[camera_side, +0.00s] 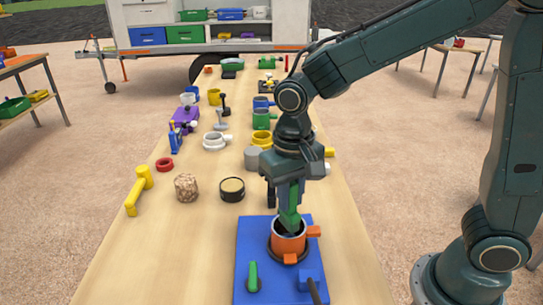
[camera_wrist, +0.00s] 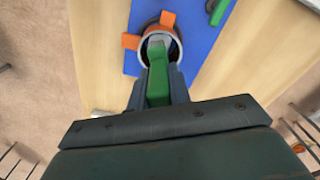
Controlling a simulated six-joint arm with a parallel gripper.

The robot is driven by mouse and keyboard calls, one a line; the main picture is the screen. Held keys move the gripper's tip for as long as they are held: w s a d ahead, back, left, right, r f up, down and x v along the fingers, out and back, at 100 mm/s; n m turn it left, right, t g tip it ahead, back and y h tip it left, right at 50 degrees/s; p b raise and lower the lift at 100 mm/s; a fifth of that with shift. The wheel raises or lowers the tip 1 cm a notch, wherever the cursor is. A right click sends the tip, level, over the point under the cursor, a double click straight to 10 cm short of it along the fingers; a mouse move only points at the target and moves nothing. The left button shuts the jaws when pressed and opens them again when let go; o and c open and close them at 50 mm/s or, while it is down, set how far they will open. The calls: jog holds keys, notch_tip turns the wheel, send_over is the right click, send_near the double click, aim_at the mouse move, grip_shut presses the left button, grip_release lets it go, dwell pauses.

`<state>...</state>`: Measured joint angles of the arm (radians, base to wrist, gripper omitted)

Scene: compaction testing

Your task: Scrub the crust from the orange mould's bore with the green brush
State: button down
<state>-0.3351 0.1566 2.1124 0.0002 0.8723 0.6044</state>
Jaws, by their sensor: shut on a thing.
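The orange mould (camera_side: 289,241) stands upright on a blue base plate (camera_side: 245,234) at the near end of the table. Its rim and orange lugs also show in the wrist view (camera_wrist: 131,41). My gripper (camera_side: 290,200) is above the mould, pointing down, shut on the green brush (camera_side: 290,217). In the wrist view the green brush (camera_wrist: 158,85) reaches from between the fingers to the mould's mouth. Its lower end is at or inside the bore; how deep I cannot tell. The crust is not visible, as the brush and the mould's wall hide the inside.
A green-handled part (camera_side: 252,276) and a dark lever (camera_side: 315,290) sit on the blue plate beside the mould. Behind are a dark round tin (camera_side: 232,189), a brown cylinder (camera_side: 186,187) and a yellow hammer (camera_side: 138,190). The table's near left is clear.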

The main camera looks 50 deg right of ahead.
aim_at(294, 208)
jog(key=shift+f, duration=1.5)
jog(key=shift+r, duration=0.1)
jog(key=shift+s+r, duration=0.5)
jog(key=shift+s, duration=0.1)
jog(key=shift+w+d+f, duration=0.25)
jog(key=shift+d+f, duration=0.05)
jog(key=shift+f, duration=0.35)
jog(key=shift+w+d+f, duration=0.2)
jog(key=shift+d+f, duration=0.05)
jog(key=shift+f, duration=0.35)
jog(key=shift+w+r, duration=0.1)
jog(key=shift+r, duration=0.05)
